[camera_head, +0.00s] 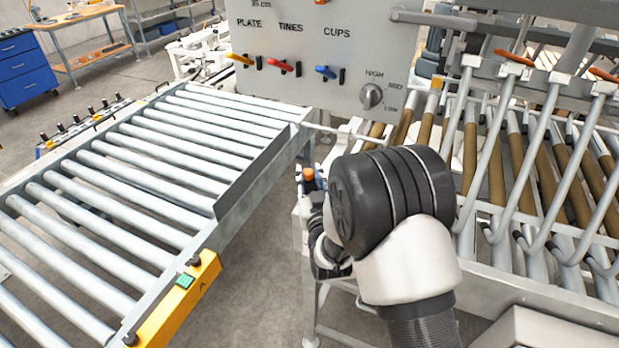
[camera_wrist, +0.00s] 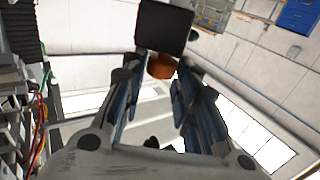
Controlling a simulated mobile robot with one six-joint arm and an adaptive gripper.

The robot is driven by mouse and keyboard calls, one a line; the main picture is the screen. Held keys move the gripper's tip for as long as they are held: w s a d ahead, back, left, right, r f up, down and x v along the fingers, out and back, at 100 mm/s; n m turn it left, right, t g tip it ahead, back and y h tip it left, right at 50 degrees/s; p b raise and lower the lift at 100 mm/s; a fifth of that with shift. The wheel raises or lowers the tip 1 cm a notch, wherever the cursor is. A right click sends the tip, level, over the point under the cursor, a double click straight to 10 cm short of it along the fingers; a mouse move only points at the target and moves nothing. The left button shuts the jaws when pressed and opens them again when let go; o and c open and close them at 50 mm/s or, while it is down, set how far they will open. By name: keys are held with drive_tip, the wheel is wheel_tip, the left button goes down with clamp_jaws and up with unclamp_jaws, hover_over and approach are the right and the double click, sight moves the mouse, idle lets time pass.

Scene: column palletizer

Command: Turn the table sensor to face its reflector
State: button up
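In the wrist view, a black box-shaped head (camera_wrist: 163,27) with a short orange cylinder (camera_wrist: 160,67) beneath it lies just beyond my fingertips; it looks like the table sensor. My gripper (camera_wrist: 158,75) has its two blue-padded fingers apart, one on each side of the orange cylinder. Gaps seem to show beside it, but contact is hard to judge. In the head view, a small orange part (camera_head: 308,173) shows by the table frame, with my gripper (camera_head: 313,188) close below, partly hidden by my wrist. I cannot make out the reflector for certain.
A roller table (camera_head: 130,165) fills the left, with a yellow end block (camera_head: 180,302) at its near corner. A grey panel (camera_head: 320,50) with coloured levers and a dial stands behind. Brown rollers and bent metal tines (camera_head: 520,160) crowd the right. Floor shows between.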

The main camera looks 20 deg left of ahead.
drive_tip(key=c, duration=0.5)
drive_tip(key=y+b, duration=0.1)
drive_tip(key=n+g+b, duration=0.1)
drive_tip(key=n+y+b, duration=0.1)
drive_tip(key=shift+w+d+f+g+y, duration=0.1)
drive_tip(key=shift+w+d+g+y, duration=0.15)
drive_tip(key=shift+d+g+y, duration=0.05)
drive_tip(key=shift+c, duration=0.2)
drive_tip(key=shift+w+d+n+g+y+b, duration=0.1)
drive_tip(key=shift+d+n+g+y+b, duration=0.05)
drive_tip(key=shift+n+g+y+b, duration=0.95)
drive_tip(key=shift+r+n+g+y, duration=0.2)
drive_tip(key=shift+n+g+y, duration=0.45)
drive_tip(key=shift+g, duration=0.35)
drive_tip(key=o, duration=1.1)
drive_tip(key=shift+c, duration=0.2)
drive_tip(key=shift+f, duration=0.1)
